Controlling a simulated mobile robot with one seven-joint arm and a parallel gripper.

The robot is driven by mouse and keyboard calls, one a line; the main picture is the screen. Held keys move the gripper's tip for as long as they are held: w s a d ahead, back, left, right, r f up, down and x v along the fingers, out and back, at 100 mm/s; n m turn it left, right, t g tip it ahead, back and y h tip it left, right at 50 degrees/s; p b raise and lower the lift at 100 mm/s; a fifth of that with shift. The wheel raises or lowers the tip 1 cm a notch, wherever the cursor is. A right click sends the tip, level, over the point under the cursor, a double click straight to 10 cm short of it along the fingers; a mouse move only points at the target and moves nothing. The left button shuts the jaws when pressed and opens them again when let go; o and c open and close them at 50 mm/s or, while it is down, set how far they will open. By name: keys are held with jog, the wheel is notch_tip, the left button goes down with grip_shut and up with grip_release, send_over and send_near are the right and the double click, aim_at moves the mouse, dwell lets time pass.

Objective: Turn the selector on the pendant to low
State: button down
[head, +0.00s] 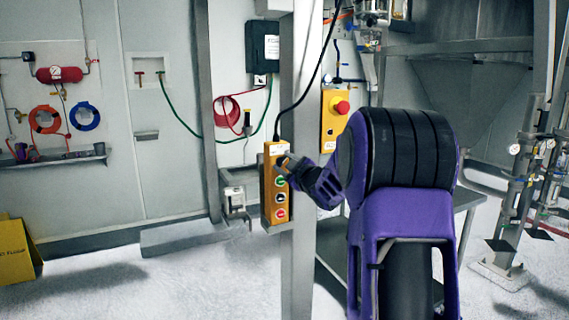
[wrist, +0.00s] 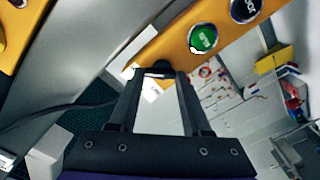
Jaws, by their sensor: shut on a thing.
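The pendant is a narrow yellow-orange box (head: 267,190) hanging upright against the grey post, with a black cable at its top. It carries a green button (head: 280,181), a black button (head: 280,198) and a red button (head: 281,213). My gripper (head: 283,163) reaches it from the right, at its upper part above the green button. In the wrist view the fingertips (wrist: 157,72) are at the pendant face (wrist: 168,46), beside the green button (wrist: 203,38), shut on the dark selector knob. The fingers mostly hide the selector, and its setting cannot be read.
The grey post (head: 299,80) stands right behind the pendant. A yellow box with a red mushroom button (head: 341,107) is to the right, behind my arm. A metal table (head: 466,200) stands behind my arm. The floor at left is mostly clear.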

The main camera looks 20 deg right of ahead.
jog(key=shift+c, duration=1.7)
grip_release()
jog(key=shift+s, duration=0.1)
jog(key=s+b, duration=0.1)
jog(key=s, duration=1.6)
jog(key=shift+d, duration=0.25)
